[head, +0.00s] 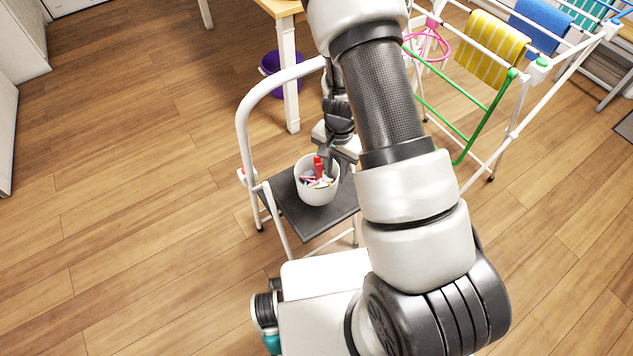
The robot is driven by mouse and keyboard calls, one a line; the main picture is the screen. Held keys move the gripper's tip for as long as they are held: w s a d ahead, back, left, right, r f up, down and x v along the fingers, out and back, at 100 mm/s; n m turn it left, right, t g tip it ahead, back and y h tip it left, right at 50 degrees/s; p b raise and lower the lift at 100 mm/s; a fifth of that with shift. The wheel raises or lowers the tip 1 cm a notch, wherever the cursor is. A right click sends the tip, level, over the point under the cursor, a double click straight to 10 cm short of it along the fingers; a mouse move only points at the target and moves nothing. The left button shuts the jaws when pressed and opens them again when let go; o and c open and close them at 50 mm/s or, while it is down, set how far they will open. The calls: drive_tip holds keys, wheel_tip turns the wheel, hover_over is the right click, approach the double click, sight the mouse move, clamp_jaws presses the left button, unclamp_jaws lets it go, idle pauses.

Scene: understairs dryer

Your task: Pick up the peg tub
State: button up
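The peg tub (317,196) is a white round tub standing upright on the dark grey step of a white-framed step stool (292,212). Several coloured pegs lie in it, and a red one sticks up near the middle. My gripper (333,163) is at the tub's right rim, pointing down. Its dark fingers overlap the rim in the head view. My arm hides part of the gripper, and I cannot tell whether the fingers are apart or closed on the rim.
A drying rack (505,95) with yellow and blue cloths stands at the upper right. A wooden table with a pale leg (289,75) and a purple bucket (271,65) are behind the stool. The wooden floor to the left is clear.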

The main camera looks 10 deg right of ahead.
sight(335, 182)
wheel_tip(335, 182, down, 5)
drive_tip(key=shift+f+b, duration=0.2)
drive_tip(key=shift+b, duration=0.45)
clamp_jaws()
drive_tip(key=shift+s, duration=0.15)
idle(0.8)
